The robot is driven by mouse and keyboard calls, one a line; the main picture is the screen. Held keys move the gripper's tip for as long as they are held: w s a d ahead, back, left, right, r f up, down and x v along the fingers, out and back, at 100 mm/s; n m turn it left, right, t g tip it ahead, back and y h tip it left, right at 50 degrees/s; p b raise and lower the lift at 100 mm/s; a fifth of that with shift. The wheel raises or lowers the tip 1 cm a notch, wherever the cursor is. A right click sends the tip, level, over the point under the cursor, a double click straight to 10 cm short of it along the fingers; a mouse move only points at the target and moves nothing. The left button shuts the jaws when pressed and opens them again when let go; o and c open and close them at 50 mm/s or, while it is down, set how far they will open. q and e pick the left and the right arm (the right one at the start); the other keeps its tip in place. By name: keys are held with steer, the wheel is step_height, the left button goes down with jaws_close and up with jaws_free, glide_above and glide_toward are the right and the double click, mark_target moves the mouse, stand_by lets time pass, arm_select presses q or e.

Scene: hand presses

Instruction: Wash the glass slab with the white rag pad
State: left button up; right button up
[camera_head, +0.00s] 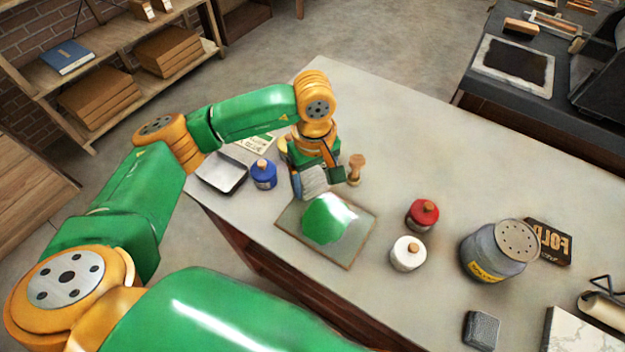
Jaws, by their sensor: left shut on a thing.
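The glass slab (353,234) lies flat near the front edge of the worktable, with a thin brown border. A large glossy green patch covers much of its middle. My left gripper (317,172) is over the slab's far left edge, shut on the white rag pad (314,184), which looks greyish white. The pad is at or just above the far edge of the green patch; I cannot tell whether it touches the glass. The gripper hides part of the pad. My right gripper is not in view.
A white tray (221,172) and a blue jar (263,174) stand left of the slab. A wooden-handled tool (356,168) is close to the gripper's right. Red (422,214) and white (408,253) jars stand to the right, then a grey can (490,252). The table's far middle is clear.

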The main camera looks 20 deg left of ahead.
mark_target(313, 179)
arm_select(q)
steer(key=shift+a+r+p, duration=0.15)
steer(key=shift+r+p, duration=0.7)
steer(key=shift+r, duration=0.9)
